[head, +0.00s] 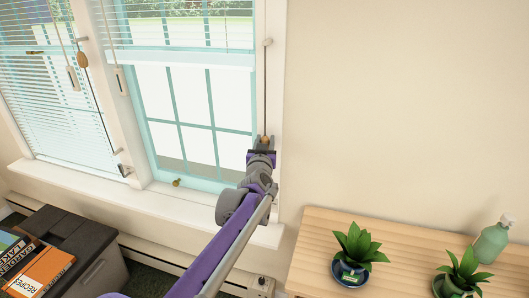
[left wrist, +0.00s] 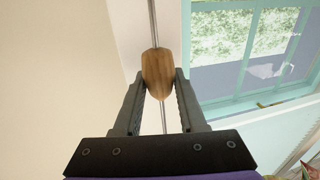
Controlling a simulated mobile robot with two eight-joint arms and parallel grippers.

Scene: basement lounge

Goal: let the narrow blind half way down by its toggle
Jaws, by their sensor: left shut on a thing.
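A wooden toggle (left wrist: 158,70) hangs on a cord at the right side of the right window; its top just shows in the head view (head: 265,139). My left gripper (head: 262,148) is shut on this toggle, with one finger on each side of it in the left wrist view (left wrist: 158,92). The cord (head: 266,90) runs straight up from it to a small fitting on the frame. The right window's blind (head: 180,57) is gathered high, its bottom rail above most of the glass. The left window's blind (head: 60,125) hangs much lower. I cannot tell which blind is the narrow one. My right gripper is out of view.
Another wooden toggle (head: 82,59) hangs between the windows, beside pale pulls. A slatted wooden table (head: 400,232) at the right holds potted plants (head: 352,270) and a green bottle (head: 493,240). A dark box (head: 85,240) with books stands at lower left. The sill is mostly clear.

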